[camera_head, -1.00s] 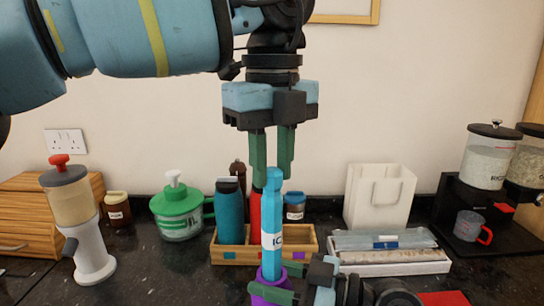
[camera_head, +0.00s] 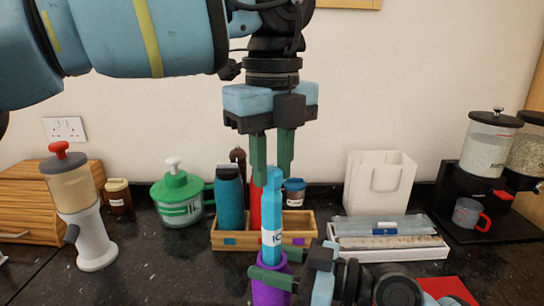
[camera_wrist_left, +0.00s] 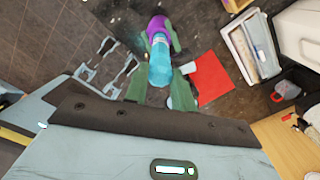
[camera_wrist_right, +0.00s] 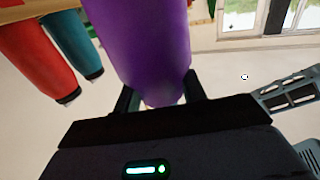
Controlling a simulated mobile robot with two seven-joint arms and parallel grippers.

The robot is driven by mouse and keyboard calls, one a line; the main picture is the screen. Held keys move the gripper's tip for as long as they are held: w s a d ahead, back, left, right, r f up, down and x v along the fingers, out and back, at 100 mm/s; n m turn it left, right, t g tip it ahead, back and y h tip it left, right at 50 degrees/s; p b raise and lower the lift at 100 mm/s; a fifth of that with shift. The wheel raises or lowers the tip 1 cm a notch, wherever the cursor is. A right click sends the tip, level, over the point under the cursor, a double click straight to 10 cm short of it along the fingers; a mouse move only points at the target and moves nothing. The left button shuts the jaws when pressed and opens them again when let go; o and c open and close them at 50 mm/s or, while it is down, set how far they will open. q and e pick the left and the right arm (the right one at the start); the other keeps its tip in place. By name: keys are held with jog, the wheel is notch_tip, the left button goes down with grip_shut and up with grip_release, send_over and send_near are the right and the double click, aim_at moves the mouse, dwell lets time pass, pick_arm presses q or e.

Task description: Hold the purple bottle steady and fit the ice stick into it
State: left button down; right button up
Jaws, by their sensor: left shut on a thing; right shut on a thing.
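The ice stick (camera_head: 271,225) is a light blue upright rod with a pale label. My left gripper (camera_head: 271,172) points down above it, shut on its upper end. The left wrist view also shows the stick (camera_wrist_left: 160,62) between the green fingers. The purple bottle (camera_head: 270,294) stands upright below, with the stick's lower end at its mouth; how deep it sits I cannot tell. My right gripper (camera_head: 272,266) comes from the right, shut on the bottle near its top. The bottle (camera_wrist_right: 145,40) fills the middle of the right wrist view between the fingers.
A wooden box (camera_head: 232,240) with a teal bottle (camera_head: 229,205) and a red bottle stands behind. A white tray (camera_head: 390,250), white bag (camera_head: 380,185) and dispenser stand (camera_head: 505,225) are right. A green-lidded container (camera_head: 178,200) and grey dispenser (camera_head: 85,215) are left.

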aim_at(272, 234)
pick_arm(q)
jog(key=shift+f, duration=6)
jog(key=c, duration=1.1)
grip_release()
jog(key=shift+f, duration=0.1)
notch_tip(272, 234, up, 12)
jog(key=shift+r, duration=0.1)
pick_arm(e)
jog(key=o, duration=1.2)
jog(key=shift+c, duration=0.2)
